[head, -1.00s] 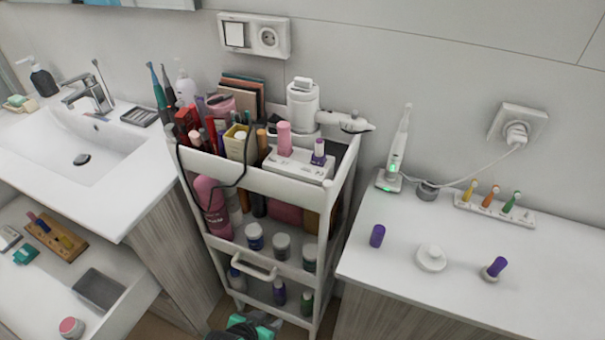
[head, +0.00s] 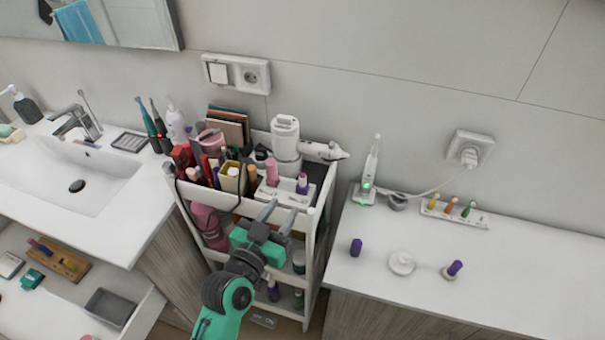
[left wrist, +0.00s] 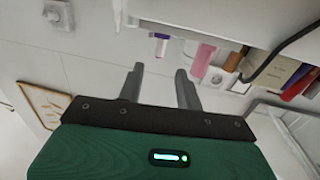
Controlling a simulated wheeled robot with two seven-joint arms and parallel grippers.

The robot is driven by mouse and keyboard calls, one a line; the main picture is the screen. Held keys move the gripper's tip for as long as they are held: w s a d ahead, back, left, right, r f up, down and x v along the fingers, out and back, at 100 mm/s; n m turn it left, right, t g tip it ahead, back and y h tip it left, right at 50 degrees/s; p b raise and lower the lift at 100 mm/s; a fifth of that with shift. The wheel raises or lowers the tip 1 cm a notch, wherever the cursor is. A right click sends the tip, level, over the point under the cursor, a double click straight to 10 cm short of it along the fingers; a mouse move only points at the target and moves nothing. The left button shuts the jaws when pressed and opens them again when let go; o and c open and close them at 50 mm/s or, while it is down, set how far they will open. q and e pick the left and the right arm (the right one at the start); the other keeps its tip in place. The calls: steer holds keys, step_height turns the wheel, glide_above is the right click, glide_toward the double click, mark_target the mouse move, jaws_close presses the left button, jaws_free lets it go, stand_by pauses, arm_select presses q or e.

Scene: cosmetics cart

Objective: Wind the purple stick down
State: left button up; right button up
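A purple stick (head: 302,182) stands upright in a white holder (head: 284,193) on the cart's top tray, to the right of a taller pink stick (head: 271,173). In the left wrist view the purple stick (left wrist: 161,37) and pink stick (left wrist: 201,60) appear beyond the fingers. My left gripper (head: 279,214) is open and empty at the front of the cart, below and in front of the holder. On the right counter, a purple cap (head: 356,247) stands beside a white round piece (head: 401,263), and another purple-topped stick (head: 454,268) leans on a small base. My right gripper is out of view.
The white cart (head: 311,245) has its top tray crowded on the left with cosmetics and a yellow cup (head: 232,178). A white canister (head: 285,140) and a dryer-like device (head: 325,149) stand behind the holder. A charging toothbrush (head: 369,175) stands on the right counter.

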mark_target(300, 181)
arm_select(q)
steer(key=p+x, duration=0.2)
steer(key=x, duration=0.7)
steer(key=shift+w+d+r+p, duration=0.1)
steer(key=shift+w+d+p, duration=0.05)
steer(key=shift+w+p, duration=0.15)
steer(key=shift+w+d, duration=0.3)
steer(key=shift+w, duration=0.25)
steer(key=shift+c, duration=0.3)
jaws_close()
steer(key=m+g+h+b, duration=0.1)
steer(key=m+h+b, duration=0.1)
steer(key=h+b, duration=0.1)
steer(key=shift+f+g, duration=0.3)
steer(key=shift+g, duration=0.1)
steer(key=m+g+h+b, duration=0.1)
steer(key=b, duration=0.2)
steer(key=shift+m+g+h+b, duration=0.5)
steer(key=shift+g+h+b, duration=0.1)
steer(key=shift+h+b, duration=0.1)
steer(key=shift+r, duration=0.15)
